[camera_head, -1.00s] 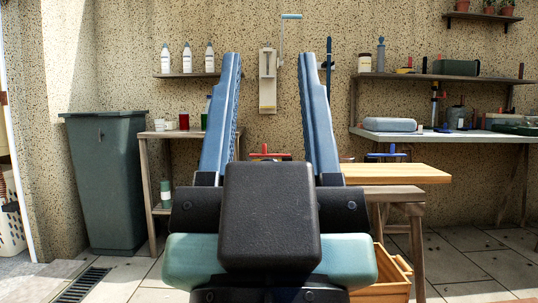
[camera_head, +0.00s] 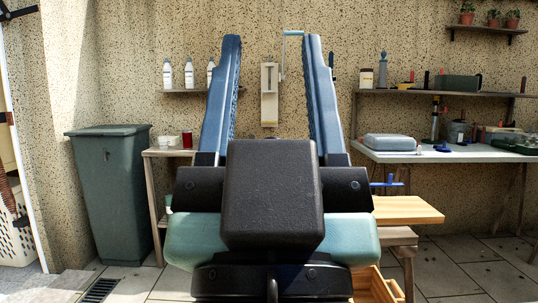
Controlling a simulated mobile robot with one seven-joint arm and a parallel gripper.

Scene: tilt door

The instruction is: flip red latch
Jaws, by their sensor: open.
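My gripper (camera_head: 272,45) is in the middle of the view with its two long blue fingers wide apart and pointing up in the picture. Nothing is held between them. The red latch does not show now; the dark gripper body covers the area where a red handle showed earlier. A blue handle (camera_head: 386,184) shows just right of the gripper, above the wooden bench (camera_head: 412,210). I cannot tell how far my gripper is from the hidden latch.
A green bin (camera_head: 108,190) stands at the left beside a small side table (camera_head: 150,153). A workbench (camera_head: 480,152) with a grey case (camera_head: 389,142) stands at the right. A white wall unit with a crank (camera_head: 269,95) shows between the fingers. Tiled floor is clear at the right.

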